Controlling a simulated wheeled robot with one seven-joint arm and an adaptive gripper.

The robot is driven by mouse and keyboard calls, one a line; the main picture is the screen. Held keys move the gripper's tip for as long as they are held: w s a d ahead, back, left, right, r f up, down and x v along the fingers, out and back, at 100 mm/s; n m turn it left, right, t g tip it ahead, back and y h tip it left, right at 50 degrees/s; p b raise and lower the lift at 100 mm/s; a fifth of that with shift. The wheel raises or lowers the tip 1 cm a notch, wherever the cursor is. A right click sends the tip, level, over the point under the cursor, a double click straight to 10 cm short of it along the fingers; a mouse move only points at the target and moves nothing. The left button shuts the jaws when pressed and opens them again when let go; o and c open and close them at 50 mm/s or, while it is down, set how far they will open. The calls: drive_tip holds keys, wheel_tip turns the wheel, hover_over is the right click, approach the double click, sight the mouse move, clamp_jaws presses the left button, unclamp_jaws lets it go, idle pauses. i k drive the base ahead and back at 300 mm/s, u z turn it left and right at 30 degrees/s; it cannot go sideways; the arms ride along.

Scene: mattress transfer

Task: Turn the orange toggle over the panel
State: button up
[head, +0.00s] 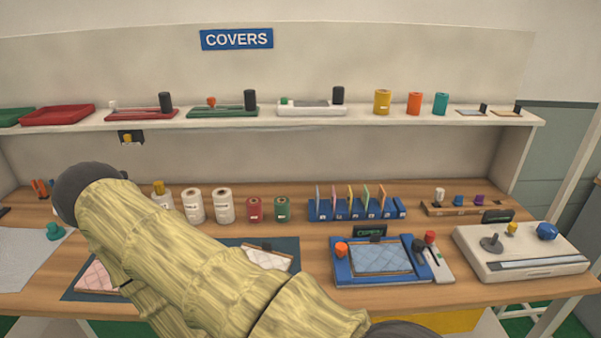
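An orange toggle (341,249) with a round knob stands at the left edge of a blue fixture (345,280) on the bench, right of centre. A pale blue quilted panel (380,258) lies in the fixture. The toggle stands beside the panel's left edge and does not appear to lie across it. A black lever (418,246) stands at the panel's right side. My arm, in a yellowish sleeve, crosses the lower left and hides part of the bench. My gripper is not in view.
A red-knobbed part (430,238) adjoins the fixture's right side. A white machine (515,250) stands further right. A blue rack (357,209) and several spools stand behind. A shelf (340,120) above holds more fixtures, one with a small orange knob (211,102).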

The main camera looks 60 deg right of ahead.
sight(341, 249)
drive_tip(key=u, duration=0.05)
drive_tip(key=k, duration=0.55)
drive_tip(key=z, duration=1.45)
